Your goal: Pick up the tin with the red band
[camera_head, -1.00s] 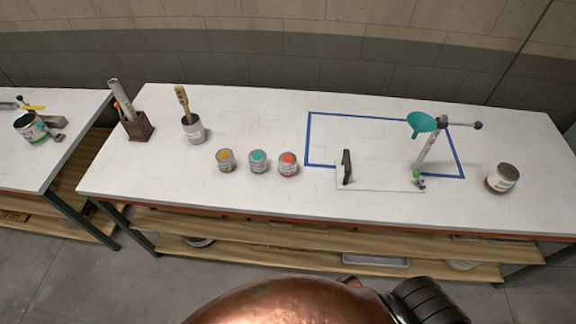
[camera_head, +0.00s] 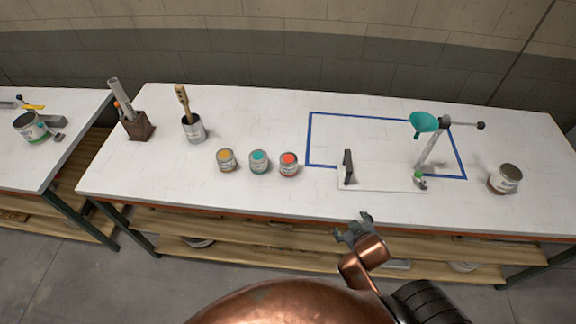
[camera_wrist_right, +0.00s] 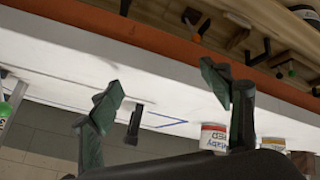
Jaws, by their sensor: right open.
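The tin with the red band (camera_head: 289,165) stands upright on the white bench, rightmost of three small tins, with a red spot on its lid. My left gripper is out of view.
A white board with a black upright (camera_head: 347,167) and a stand with a teal funnel (camera_head: 423,122) are at a blue tape outline (camera_head: 386,117). A larger tin (camera_head: 503,179) stands far right. A brush pot (camera_head: 194,130) and brown holder (camera_head: 138,127) stand left.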

